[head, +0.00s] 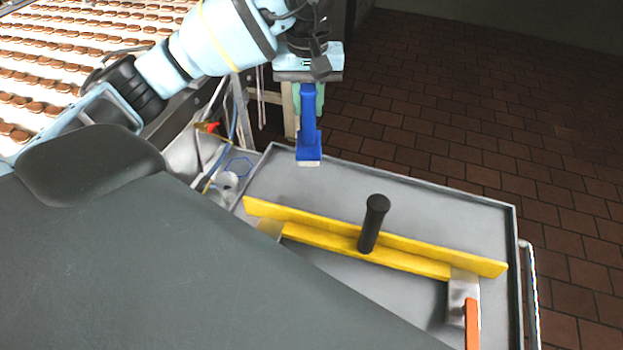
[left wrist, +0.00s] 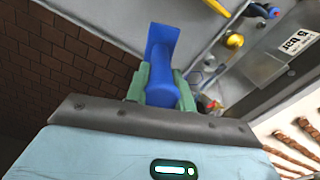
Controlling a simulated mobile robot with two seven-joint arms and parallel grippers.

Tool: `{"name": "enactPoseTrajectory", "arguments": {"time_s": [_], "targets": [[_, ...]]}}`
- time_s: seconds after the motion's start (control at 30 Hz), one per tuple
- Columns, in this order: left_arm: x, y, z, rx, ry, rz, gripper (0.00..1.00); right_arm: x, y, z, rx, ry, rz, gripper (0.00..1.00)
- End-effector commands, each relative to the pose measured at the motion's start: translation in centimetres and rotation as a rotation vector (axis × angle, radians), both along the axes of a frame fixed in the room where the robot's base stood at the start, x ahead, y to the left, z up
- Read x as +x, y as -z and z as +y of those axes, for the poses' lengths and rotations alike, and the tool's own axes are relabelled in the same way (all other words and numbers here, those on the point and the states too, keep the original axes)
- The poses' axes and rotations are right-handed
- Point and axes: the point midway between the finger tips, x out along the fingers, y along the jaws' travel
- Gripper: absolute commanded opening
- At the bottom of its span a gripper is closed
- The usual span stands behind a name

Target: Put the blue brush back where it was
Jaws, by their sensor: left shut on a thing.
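The blue brush (head: 308,135) hangs upright from my left gripper (head: 309,97), with its pale bristle end pointing down. My left gripper is shut on the brush's handle. The brush is over the far left part of the grey metal tray (head: 440,195); I cannot tell whether its bristles touch it. In the left wrist view the brush (left wrist: 161,45) sits between the green fingers of the left gripper (left wrist: 160,88). My right gripper is in neither view.
A long yellow tool (head: 400,258) with a black upright handle (head: 374,222) lies across the tray. A scraper with an orange handle (head: 472,322) lies at the near right. A conveyor (head: 60,60) with rows of brown biscuits is at the upper left. Brick-tiled floor (head: 450,100) lies beyond.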

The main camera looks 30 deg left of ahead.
Motion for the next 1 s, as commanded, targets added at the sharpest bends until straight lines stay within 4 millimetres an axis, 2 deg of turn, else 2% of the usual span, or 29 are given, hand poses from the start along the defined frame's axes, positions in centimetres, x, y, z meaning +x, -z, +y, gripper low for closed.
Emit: {"name": "enactPoseTrajectory", "arguments": {"time_s": [0.1,0.3,0.63,1.0], "targets": [[0.3,-0.1,0.8,-0.003,-0.051,0.003,0.00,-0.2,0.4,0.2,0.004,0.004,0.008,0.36],[0.3,-0.1,1.0,-0.002,-0.061,0.002,0.00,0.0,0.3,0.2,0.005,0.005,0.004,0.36],[0.2,4.9,1.0,-0.002,-0.060,0.004,0.00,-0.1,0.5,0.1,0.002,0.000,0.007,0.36],[0.3,6.4,1.0,-0.003,-0.060,0.002,0.00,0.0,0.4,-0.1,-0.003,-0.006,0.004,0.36]]}}
